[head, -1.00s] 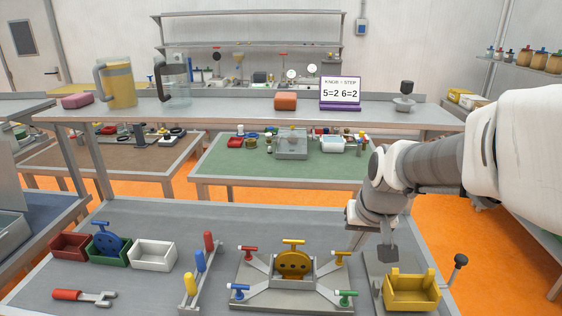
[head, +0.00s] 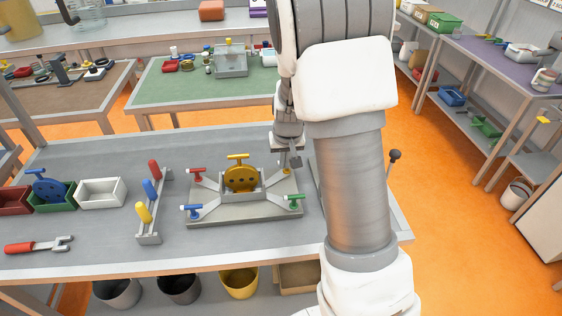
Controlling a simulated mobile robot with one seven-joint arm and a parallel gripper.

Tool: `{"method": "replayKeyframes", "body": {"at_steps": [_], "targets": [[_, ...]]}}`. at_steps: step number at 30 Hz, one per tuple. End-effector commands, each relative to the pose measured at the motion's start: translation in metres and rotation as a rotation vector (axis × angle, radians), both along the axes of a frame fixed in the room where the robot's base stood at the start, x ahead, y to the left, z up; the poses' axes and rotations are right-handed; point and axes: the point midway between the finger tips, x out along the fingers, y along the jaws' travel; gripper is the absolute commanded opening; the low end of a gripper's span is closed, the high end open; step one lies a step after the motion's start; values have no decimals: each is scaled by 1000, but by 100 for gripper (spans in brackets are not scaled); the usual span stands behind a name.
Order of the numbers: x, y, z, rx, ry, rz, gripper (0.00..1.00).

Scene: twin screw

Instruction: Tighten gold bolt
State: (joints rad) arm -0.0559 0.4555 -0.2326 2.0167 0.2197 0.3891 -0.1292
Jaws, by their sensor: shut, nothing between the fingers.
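A fixture (head: 225,216) stands on the grey bench, with a gold disc (head: 241,179) upright in its middle. A gold T-handle (head: 238,157) sits on top of the disc. T-handled bolts stand at the fixture's corners: red (head: 198,171), blue (head: 193,210) and green (head: 295,198). The gold corner bolt at the back right is mostly hidden at my gripper. My gripper (head: 295,161) is shut and empty, pointing down by that corner. I cannot tell whether it touches the bolt.
Left of the fixture are a rack of coloured handles (head: 149,209), a white bin (head: 101,193), a green bin (head: 55,198) with a blue disc, and a red-handled fork tool (head: 40,245). My arm covers the bench's right part. A black-knobbed lever (head: 393,160) stands beyond it.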

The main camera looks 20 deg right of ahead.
Motion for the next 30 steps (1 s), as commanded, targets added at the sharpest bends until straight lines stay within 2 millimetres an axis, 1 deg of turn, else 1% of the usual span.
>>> {"method": "replayKeyframes", "body": {"at_steps": [1, 3, 8, 12, 18, 23, 30], "targets": [[2, -1, -10, 0, 4, 0, 0], [5, -2, -23, 0, 5, -1, 0], [14, -3, -48, 1, 4, -1, 0], [33, -7, -50, 0, -1, 0, 0], [49, -10, -54, 0, 0, 0, 0], [53, -11, -55, 1, 0, 0, 0], [53, -11, -55, 1, 0, 0, 0]]}}
